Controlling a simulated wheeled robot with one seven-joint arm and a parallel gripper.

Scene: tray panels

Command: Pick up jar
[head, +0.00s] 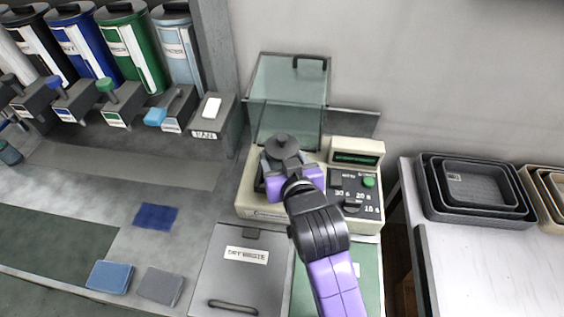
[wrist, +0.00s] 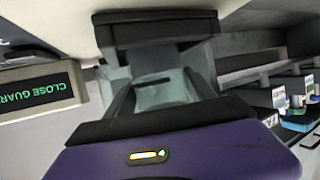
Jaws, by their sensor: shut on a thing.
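In the wrist view the dark fingers of my gripper (wrist: 160,85) stand on both sides of a pale, see-through area. I cannot tell there where the jar ends and the guard behind begins. The machine's display (wrist: 40,92) reads "CLOSE GUARD".
A dry waste bin (head: 240,262) stands in front of the machine. Several coloured canisters with dispensers line the back left. Nested dark trays (head: 475,215) sit on the right counter. A blue pad (head: 156,216) lies on the left counter, which has clear room around it.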

